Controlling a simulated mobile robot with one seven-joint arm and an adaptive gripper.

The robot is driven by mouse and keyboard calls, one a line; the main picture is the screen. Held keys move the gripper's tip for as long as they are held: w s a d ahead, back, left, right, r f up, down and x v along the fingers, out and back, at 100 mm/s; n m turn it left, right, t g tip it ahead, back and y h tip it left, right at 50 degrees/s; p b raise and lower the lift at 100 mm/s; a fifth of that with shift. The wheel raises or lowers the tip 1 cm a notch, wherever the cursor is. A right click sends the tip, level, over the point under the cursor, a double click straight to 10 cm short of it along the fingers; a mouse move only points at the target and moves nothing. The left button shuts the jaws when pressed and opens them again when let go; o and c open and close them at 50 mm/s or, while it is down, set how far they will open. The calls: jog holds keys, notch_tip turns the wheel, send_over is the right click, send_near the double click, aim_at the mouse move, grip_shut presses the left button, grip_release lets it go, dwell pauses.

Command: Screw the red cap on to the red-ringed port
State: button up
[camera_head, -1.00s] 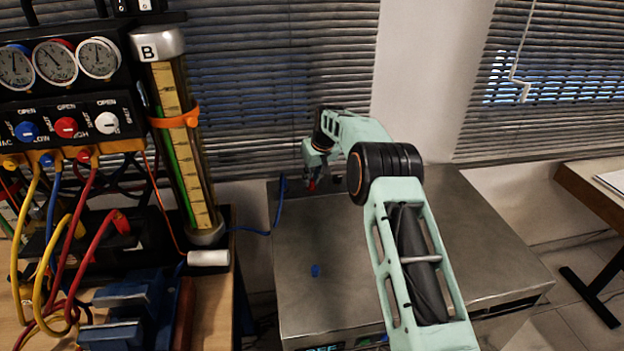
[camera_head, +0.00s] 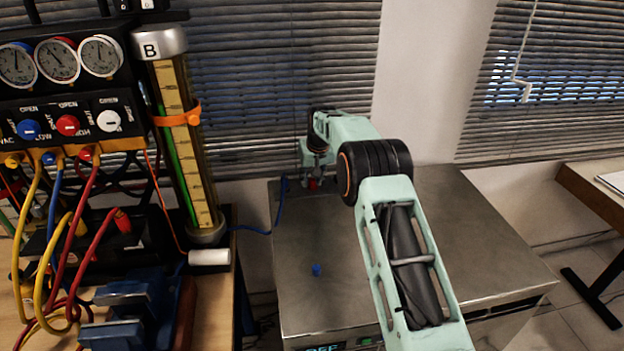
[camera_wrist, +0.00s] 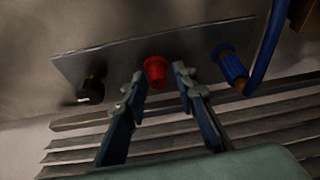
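The red cap (camera_wrist: 155,72) stands on a grey metal plate in the wrist view, apparently seated at a port. Any red ring under it is hidden. My gripper (camera_wrist: 160,75) has one finger on either side of the cap, with visible gaps, so it is open and not closed on it. In the head view a small patch of red (camera_head: 313,184) shows just below my gripper (camera_head: 311,175), at the far left of the metal bench top. The fingers are too small there to read.
On the plate (camera_wrist: 112,62), a blue connector (camera_wrist: 232,68) with a hose is right of the cap and a black fitting (camera_wrist: 91,91) left. A small blue cap (camera_head: 316,270) lies on the metal bench (camera_head: 400,270). The gauge rig (camera_head: 60,95) and scale cylinder (camera_head: 180,130) stand left.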

jog(key=o, duration=0.5)
jog(key=shift+w+d+r, duration=0.1)
jog(key=shift+o, duration=0.2)
